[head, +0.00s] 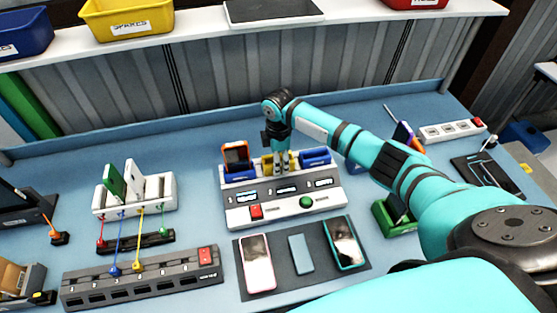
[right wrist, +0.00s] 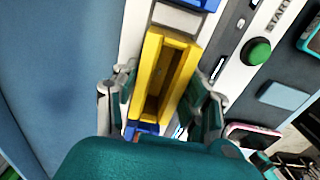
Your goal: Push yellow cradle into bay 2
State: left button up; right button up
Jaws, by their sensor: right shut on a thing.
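The white and grey charging station (head: 290,207) stands mid-table with three bays along its back, a red button and a green button in front. The yellow cradle (head: 267,161) is at the middle bay, partly hidden behind my right gripper (head: 282,166). In the right wrist view the yellow cradle (right wrist: 153,82) is an empty, open-topped frame between my two fingers, which are shut on it. I cannot tell how deep it sits in the bay. My left gripper is not in view.
A blue cradle holding an orange-edged phone (head: 236,154) is left of the yellow one; another blue cradle (head: 315,156) is right. A dark mat (head: 279,266) with several phones lies in front. A cabled white rack (head: 133,196) and a power strip (head: 140,275) are left.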

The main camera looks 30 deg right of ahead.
jog(key=shift+s+f, duration=0.25)
jog(key=shift+f, duration=0.35)
dwell(1.1)
jog(key=o, duration=1.3)
jog(key=shift+c, duration=0.2)
jog(key=shift+w, duration=0.1)
jog(key=shift+r, duration=0.25)
notch_tip(320, 180, up, 12)
jog(key=shift+f, duration=0.15)
jog(key=shift+w, duration=0.1)
